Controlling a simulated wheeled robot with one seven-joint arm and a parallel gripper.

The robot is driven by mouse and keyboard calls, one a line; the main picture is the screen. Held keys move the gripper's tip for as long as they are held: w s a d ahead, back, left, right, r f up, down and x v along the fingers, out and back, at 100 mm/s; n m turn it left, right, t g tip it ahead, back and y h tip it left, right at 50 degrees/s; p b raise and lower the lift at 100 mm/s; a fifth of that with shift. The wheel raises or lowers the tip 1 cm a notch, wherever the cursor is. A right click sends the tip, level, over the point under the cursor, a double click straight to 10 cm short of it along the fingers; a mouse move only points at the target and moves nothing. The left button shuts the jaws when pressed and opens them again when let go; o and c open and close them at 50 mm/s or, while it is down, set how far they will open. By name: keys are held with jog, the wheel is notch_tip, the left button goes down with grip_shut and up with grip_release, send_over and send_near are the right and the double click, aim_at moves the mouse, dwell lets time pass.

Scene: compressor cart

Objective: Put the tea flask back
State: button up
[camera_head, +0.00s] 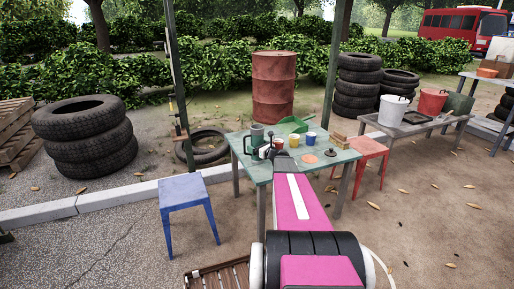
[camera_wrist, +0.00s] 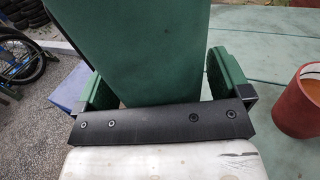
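The tea flask, a tall dark green body (camera_head: 257,132), stands at the left part of the green table (camera_head: 258,173). In the wrist view the flask (camera_wrist: 158,50) fills the space between my fingers and runs out of the top of the picture. My gripper (camera_head: 266,151) is at the flask, with one green-padded finger on each side, as the wrist view (camera_wrist: 160,88) shows. The pads lie very close to the flask's sides; I cannot tell whether they press on it. The flask's lower part is hidden behind my gripper.
A red cup (camera_wrist: 300,103) stands close to the right of my gripper. Yellow (camera_head: 294,142) and blue (camera_head: 311,138) cups, a green scoop (camera_head: 295,124), an orange disc (camera_head: 309,158) and a dark lid (camera_head: 331,153) are further right. A blue stool (camera_head: 186,190) stands left of the table.

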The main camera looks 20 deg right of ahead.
jog(key=shift+r, duration=0.1)
jog(key=shift+s+d, duration=0.15)
jog(key=shift+s, duration=0.15)
jog(key=v, duration=1.1)
jog(key=shift+s, duration=0.1)
jog(key=s+a+f+n+g+y, duration=0.1)
jog(key=s+a+f+n+g, duration=0.15)
jog(key=a+n, duration=0.35)
jog(key=s+a+f+n+g, duration=0.1)
jog(key=s+a+n+g, duration=0.25)
jog(key=a, duration=0.45)
jog(key=s+a+f+n+g+y, duration=0.1)
jog(key=s+a+f+n+g, duration=0.1)
jog(key=a+n+g, duration=0.4)
jog(key=s+a+f+n+g+h, duration=0.1)
jog(key=s+a+n+g+h, duration=0.1)
jog(key=s+a+n+h, duration=0.2)
jog(key=s+a+f+n+g+h, duration=0.1)
jog(key=s+a+n+h, duration=0.3)
jog(key=s+n, duration=0.7)
jog(key=shift+n+g+h, duration=0.35)
jog(key=shift+g+h, duration=0.35)
jog(key=shift+s, duration=0.15)
